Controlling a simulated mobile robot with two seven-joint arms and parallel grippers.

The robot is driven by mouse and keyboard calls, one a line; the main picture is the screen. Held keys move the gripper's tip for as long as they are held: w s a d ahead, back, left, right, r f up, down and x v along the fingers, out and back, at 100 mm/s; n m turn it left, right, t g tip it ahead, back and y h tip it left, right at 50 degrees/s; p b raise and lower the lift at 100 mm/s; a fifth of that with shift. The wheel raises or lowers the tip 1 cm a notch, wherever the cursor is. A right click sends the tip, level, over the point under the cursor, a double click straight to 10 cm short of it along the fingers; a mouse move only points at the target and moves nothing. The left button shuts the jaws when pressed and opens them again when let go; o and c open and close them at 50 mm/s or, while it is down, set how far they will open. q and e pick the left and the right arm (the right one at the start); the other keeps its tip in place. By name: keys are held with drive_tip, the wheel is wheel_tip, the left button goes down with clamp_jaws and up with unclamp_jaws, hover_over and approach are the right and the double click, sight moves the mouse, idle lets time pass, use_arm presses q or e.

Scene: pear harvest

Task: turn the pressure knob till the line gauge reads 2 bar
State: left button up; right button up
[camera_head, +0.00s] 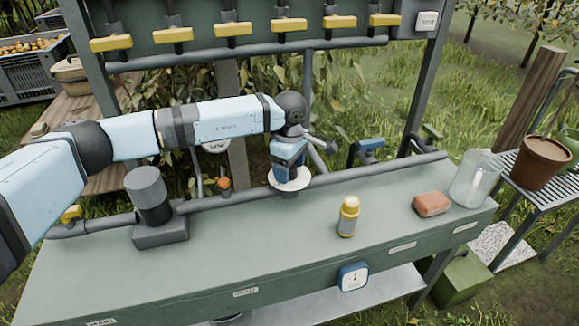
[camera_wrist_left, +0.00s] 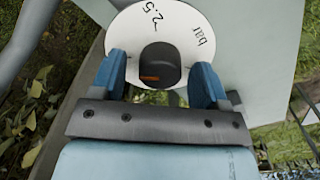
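The pressure knob is a dark round knob (camera_wrist_left: 160,66) on a white dial disc (camera_wrist_left: 121,44) marked "2.5" and "bar", with a small orange mark on it. In the head view the white disc (camera_head: 300,183) sits at the bench pipe, below my left gripper (camera_head: 288,163). In the left wrist view the blue fingers of my left gripper (camera_wrist_left: 158,82) stand on either side of the knob, with a gap on both sides. A round white gauge face (camera_head: 216,146) shows partly behind my left arm; its reading is not legible. My right gripper is out of view.
On the bench (camera_head: 270,240) stand a grey cylinder on a block (camera_head: 150,198), a yellow-capped bottle (camera_head: 348,216), a red-brown block (camera_head: 432,204) and a clear jar (camera_head: 474,180). A blue-handled valve (camera_head: 368,148) is right of the knob.

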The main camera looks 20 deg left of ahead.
use_arm(q)
drive_tip(key=shift+r, duration=0.1)
wheel_tip(320, 180, up, 14)
drive_tip(key=p, duration=0.1)
drive_tip(key=shift+f, duration=0.2)
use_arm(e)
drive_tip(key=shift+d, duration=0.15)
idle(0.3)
